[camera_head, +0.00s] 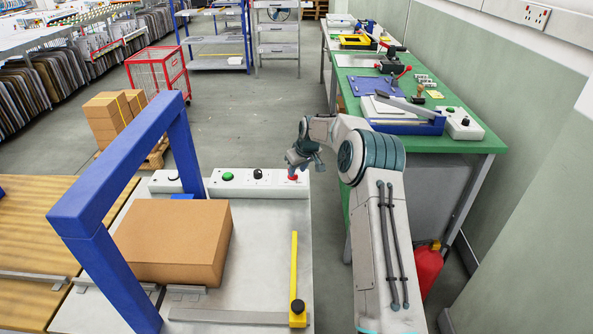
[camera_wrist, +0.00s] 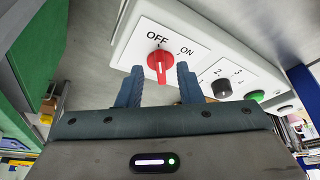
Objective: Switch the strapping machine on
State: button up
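The strapping machine has a blue arch (camera_head: 125,165) and a white control panel (camera_head: 259,183) at its far edge. At the panel's right end is a red rotary switch (camera_head: 292,177). In the wrist view the red switch (camera_wrist: 160,65) sits on a white plate, with OFF printed to its upper left and ON to its upper right. My gripper (camera_head: 304,164) is beside the switch. In the wrist view my gripper (camera_wrist: 160,75) is open, with one finger on each side of the switch; contact is not visible.
A black knob (camera_wrist: 221,88) with numbers and a green button (camera_wrist: 257,96) share the panel. A cardboard box (camera_head: 175,240) sits under the arch. A yellow bar (camera_head: 294,268) lies on the machine's right side. A green workbench (camera_head: 440,138) with tools stands to the right.

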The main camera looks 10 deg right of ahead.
aim_at(288, 181)
jog(key=shift+x, duration=1.2)
jog(key=shift+c, duration=0.3)
grip_shut()
jog(key=shift+a+m+b, duration=0.1)
jog(key=shift+m+b, duration=0.2)
jog(key=shift+m, duration=0.1)
jog(key=shift+a+f+m+t+h+b, duration=0.15)
jog(key=shift+m+h+b, duration=0.1)
jog(key=shift+m+b, duration=0.2)
jog(key=shift+a+m+t+h+b, duration=0.15)
jog(key=shift+m+h+b, duration=0.1)
jog(key=shift+m+b, duration=0.2)
jog(key=m+b, duration=0.1)
jog(key=m, duration=0.1)
jog(key=m+h, duration=0.1)
jog(key=shift+s+a+m+b, duration=0.1)
jog(key=shift+a+m+b, duration=0.25)
jog(key=shift+m+b, duration=0.05)
jog(key=m+h, duration=0.1)
jog(key=m, duration=0.2)
jog(key=shift+a+r+m+h, duration=0.2)
jog(key=shift+a+m+h, duration=0.1)
jog(key=shift+a+h, duration=0.1)
jog(key=shift+w+a+m+g+h+p, duration=0.2)
jog(key=shift+m+g+h, duration=0.15)
jog(key=shift+m, duration=0.6)
jog(key=shift+w+a+m+g+h+p, duration=0.1)
jog(key=shift+w+m+g+h+p, duration=0.2)
jog(key=shift+m, duration=0.65)
jog(key=shift+s, duration=0.1)
